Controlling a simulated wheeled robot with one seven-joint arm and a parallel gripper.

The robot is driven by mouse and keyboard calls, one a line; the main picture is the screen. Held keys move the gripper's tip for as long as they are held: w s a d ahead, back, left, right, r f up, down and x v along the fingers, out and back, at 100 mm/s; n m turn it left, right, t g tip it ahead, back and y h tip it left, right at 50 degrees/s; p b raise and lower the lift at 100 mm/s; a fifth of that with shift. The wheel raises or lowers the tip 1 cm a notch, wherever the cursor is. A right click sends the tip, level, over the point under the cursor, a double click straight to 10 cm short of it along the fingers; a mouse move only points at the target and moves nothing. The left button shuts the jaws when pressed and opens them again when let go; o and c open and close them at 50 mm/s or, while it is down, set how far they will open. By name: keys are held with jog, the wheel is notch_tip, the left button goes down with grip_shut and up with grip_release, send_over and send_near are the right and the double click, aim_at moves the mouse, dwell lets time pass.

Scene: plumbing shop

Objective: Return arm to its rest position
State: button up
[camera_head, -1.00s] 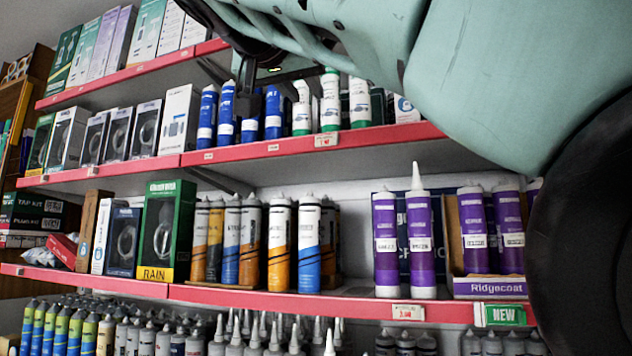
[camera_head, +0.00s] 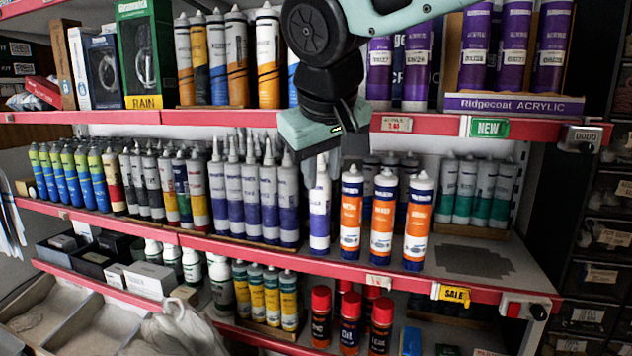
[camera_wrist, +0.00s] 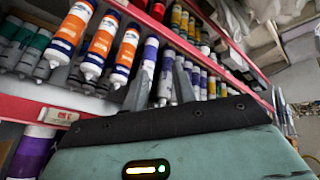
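My gripper (camera_head: 335,150) hangs in front of the middle shelves in the head view, below the dark wrist joint of my arm. In the wrist view, its two grey fingers (camera_wrist: 160,88) stand apart with a gap between them. I see nothing held; tubes show behind the gap. In the head view a white and purple tube (camera_head: 319,210) stands just below the gripper, and orange and blue tubes (camera_head: 383,218) stand to its right. The contact between fingers and shelf goods is hidden, but I see no tube gripped.
The red-edged shelf above (camera_head: 200,117) carries purple tubes (camera_head: 513,50) and a green box (camera_head: 146,50). The lower shelf edge (camera_head: 270,257) runs across below the tubes. Red-capped cans (camera_head: 349,320) stand lower. A dark drawer rack (camera_head: 605,210) is at right.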

jog(key=s+d+f+g, duration=0.2)
jog(key=s+d+f, duration=0.2)
jog(key=s+f, duration=0.4)
jog(key=s+d+f+n+g+b, duration=0.1)
jog(key=s+d+f, duration=0.3)
jog(key=s+f, duration=0.4)
jog(key=s+d+f+g, duration=0.3)
jog(key=s+d+f, duration=0.2)
jog(key=s+f, duration=0.3)
jog(key=shift+s, duration=0.7)
jog(key=shift+d+r, duration=0.1)
